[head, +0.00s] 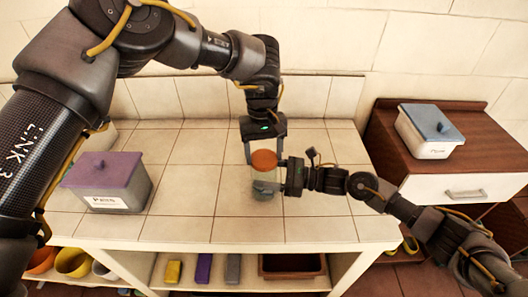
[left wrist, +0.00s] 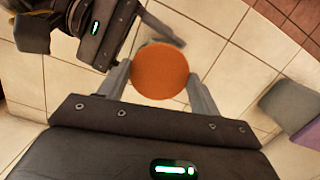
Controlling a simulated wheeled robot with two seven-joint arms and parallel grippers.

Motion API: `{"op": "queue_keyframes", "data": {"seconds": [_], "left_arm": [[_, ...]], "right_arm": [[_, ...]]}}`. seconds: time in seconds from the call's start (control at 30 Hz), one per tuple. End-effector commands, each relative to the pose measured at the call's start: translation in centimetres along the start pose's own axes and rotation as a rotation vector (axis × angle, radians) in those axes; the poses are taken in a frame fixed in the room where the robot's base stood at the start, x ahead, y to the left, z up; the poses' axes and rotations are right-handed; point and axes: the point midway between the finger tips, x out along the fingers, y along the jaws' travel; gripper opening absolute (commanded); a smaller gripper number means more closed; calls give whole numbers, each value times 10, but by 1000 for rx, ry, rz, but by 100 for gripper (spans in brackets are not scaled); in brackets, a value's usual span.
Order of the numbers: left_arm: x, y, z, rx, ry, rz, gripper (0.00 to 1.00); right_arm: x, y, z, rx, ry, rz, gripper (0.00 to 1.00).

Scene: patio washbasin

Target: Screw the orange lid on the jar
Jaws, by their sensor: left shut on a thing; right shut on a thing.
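The round orange lid (head: 264,159) is at the top of the clear jar (head: 265,184), which stands upright on the tiled counter. I cannot tell whether the lid is threaded on or only resting. My left gripper (head: 265,161) comes from above and is shut on the lid, one finger on each side. The left wrist view shows the lid (left wrist: 160,71) between its two fingers. My right gripper (head: 278,176) reaches in from the right and is shut on the jar below the lid. The jar is hidden under the lid in the left wrist view.
A grey box with a purple lid (head: 104,171) stands on the left of the tiled counter (head: 190,228). A white box with a blue-grey lid (head: 432,124) stands on the brown cabinet (head: 379,137) at right. A shelf below holds pots and small blocks. Tiles around the jar are clear.

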Motion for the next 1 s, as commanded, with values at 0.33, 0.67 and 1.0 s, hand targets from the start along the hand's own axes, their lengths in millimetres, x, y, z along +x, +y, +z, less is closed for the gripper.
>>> {"op": "queue_keyframes", "data": {"seconds": [0.33, 0.67, 1.0], "left_arm": [[0, 0, 0, -3, 2, 1, 86], [-16, 0, 1, -3, 5, 2, 86], [-45, 0, 7, -3, 1, 0, 86]], "right_arm": [[0, 1, -1, 2, 2, 2, 2], [0, 1, -1, 2, 2, 1, 2], [0, 1, -1, 2, 2, 1, 2]]}}
